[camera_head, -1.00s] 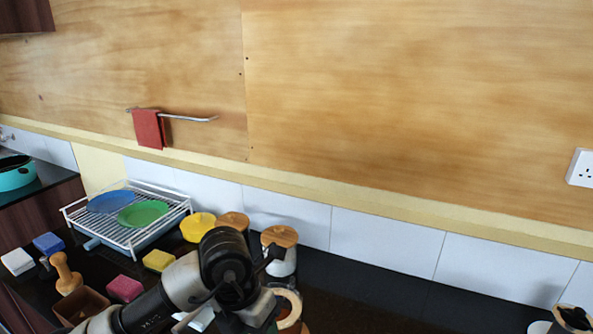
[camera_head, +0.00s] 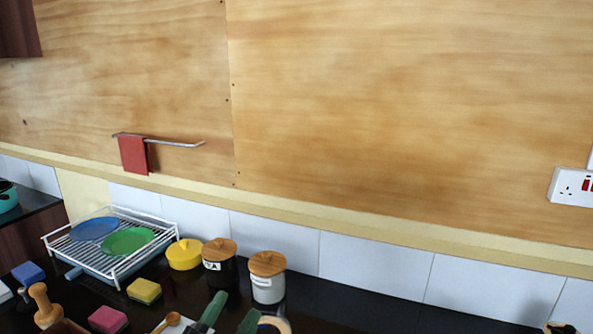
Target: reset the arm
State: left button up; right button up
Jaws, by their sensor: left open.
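My left gripper (camera_head: 229,320) shows at the bottom edge, left of the middle, as two green-tipped fingers standing apart. It is open, and I see nothing between the fingertips. The rest of its arm is below the picture. It is in front of the white jar with a wooden lid (camera_head: 267,284) on the dark counter. A beige curved rim (camera_head: 274,322) shows just right of the fingers, mostly cut off. My right gripper is not in view.
A white dish rack (camera_head: 57,252) holds a blue plate (camera_head: 94,228) and a green plate (camera_head: 128,241). The counter right of the jars (camera_head: 375,314) looks clear.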

pick_arm(q)
jog(key=s+a+f+n+g+y, duration=0.2)
jog(key=a+f+n+g+y, duration=0.1)
jog(key=a+f+n+y, duration=0.4)
jog(key=s+a+f+n+g+y, duration=0.1)
jog(key=a+f+n+g+y, duration=0.25)
jog(key=f, duration=0.55)
jog(key=s+a+f+n+g, duration=0.1)
jog(key=s+f+g, duration=0.5)
jog(key=s, duration=0.2)
jog(key=s+f+g, duration=0.5)
jog(key=s, duration=0.4)
notch_tip(320, 180, down, 27)
jog(key=s+g, duration=0.1)
jog(key=g, duration=0.1)
jog(key=s+a+f+b, duration=0.1)
jog(key=s+a+f, duration=0.1)
jog(key=s+f, duration=1.4)
jog(key=shift+a+f+g, duration=0.25)
jog(key=shift+a+g, duration=0.15)
jog(key=shift+g, duration=0.05)
